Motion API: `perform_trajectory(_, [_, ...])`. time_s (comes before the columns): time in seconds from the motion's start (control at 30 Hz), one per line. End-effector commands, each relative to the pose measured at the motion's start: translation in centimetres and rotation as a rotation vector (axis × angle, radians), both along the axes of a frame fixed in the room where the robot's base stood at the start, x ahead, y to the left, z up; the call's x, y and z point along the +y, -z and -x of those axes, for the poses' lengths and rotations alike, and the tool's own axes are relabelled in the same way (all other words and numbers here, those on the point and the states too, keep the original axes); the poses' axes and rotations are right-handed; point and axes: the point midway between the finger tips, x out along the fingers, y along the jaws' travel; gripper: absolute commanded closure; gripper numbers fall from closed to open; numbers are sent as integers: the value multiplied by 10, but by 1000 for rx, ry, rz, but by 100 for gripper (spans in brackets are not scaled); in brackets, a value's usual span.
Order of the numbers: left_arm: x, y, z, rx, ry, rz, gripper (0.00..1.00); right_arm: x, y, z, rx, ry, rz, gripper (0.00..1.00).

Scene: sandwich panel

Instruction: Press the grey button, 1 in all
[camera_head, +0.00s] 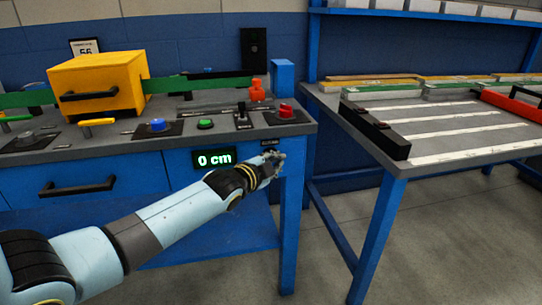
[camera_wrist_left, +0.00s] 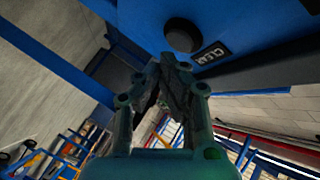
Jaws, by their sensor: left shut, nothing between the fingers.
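A dark grey round button (camera_wrist_left: 182,35) shows in the left wrist view, on a blue panel face beside a label reading CLEAR. In the head view the gripper and arm appear to cover the button, under the small dark label (camera_head: 270,142) on the bench front. My left gripper (camera_head: 277,160) is shut and empty in front of the bench's right end. In the left wrist view its closed fingertips (camera_wrist_left: 174,62) are just below the button in the picture. I cannot tell whether they touch it. My right gripper is not in view.
The bench top holds a blue button (camera_head: 157,125), a green button (camera_head: 205,124), a red knob (camera_head: 286,110), a small lever (camera_head: 241,113) and a yellow box (camera_head: 98,84). A display (camera_head: 229,159) reads 0 cm. A second table (camera_head: 440,125) stands right, across a floor gap.

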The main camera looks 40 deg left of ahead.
Motion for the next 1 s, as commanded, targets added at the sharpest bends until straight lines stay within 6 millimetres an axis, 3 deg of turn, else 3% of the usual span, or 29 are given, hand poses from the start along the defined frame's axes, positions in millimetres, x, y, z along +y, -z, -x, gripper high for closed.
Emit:
perform_trajectory(0.53, [-35, 1, 29, 0, 1, 1, 100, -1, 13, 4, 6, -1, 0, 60])
perform_trajectory(1.0, [-38, 0, 33, 0, 0, 0, 100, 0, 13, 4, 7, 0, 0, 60])
